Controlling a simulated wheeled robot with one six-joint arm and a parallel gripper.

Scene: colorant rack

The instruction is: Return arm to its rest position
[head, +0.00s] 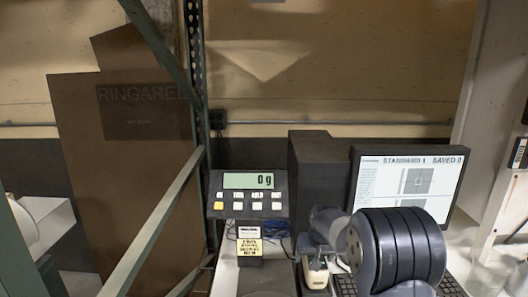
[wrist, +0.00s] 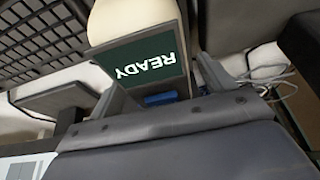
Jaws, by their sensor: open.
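My arm (head: 400,250) shows at the lower right of the head view, its dark ribbed joint in front of the monitor and keyboard. A paler link reaches left and back from it. In the wrist view, my gripper (wrist: 160,76) has its two dark fingers apart, with nothing held between them. Beyond the fingers is a pale device with a green READY screen (wrist: 134,58), upside down in the picture. A small pale device (head: 317,276) stands beside my arm in the head view. My gripper's fingers cannot be made out there.
A monitor (head: 408,181) reading "STANDARD 1 SAVED 0" and a dark box (head: 309,180) stand behind. The keyboard (wrist: 42,40) is close in the wrist view. A green rack post (head: 195,70) rises at left.

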